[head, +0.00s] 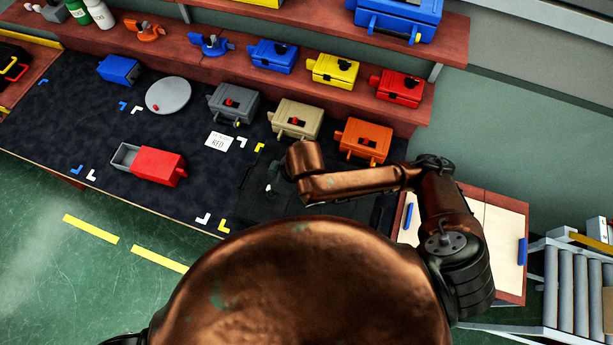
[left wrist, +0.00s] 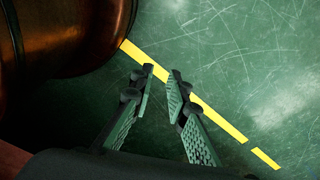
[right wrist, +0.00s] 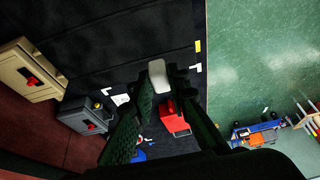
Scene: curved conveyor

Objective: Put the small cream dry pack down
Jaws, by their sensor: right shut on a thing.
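The small cream dry pack (right wrist: 157,72) shows as a pale rounded block between the fingertips of my right gripper (right wrist: 160,82) in the right wrist view. That gripper is shut on it, above the dark mat. In the head view, a small pale spot (head: 268,187) shows by the dark gripper, mostly lost against the mat. I cannot tell the pack's height above the mat. My left gripper (left wrist: 161,74) is open and empty over the green floor in the left wrist view. It is not visible in the head view.
The dark mat (head: 75,115) has a red box (head: 158,165) with a grey drawer, a grey disc (head: 168,95), a white card (head: 219,142) and corner marks. Grey (head: 233,104), beige (head: 296,120) and orange (head: 363,140) boxes line its back. Bare mat lies left of the gripper.

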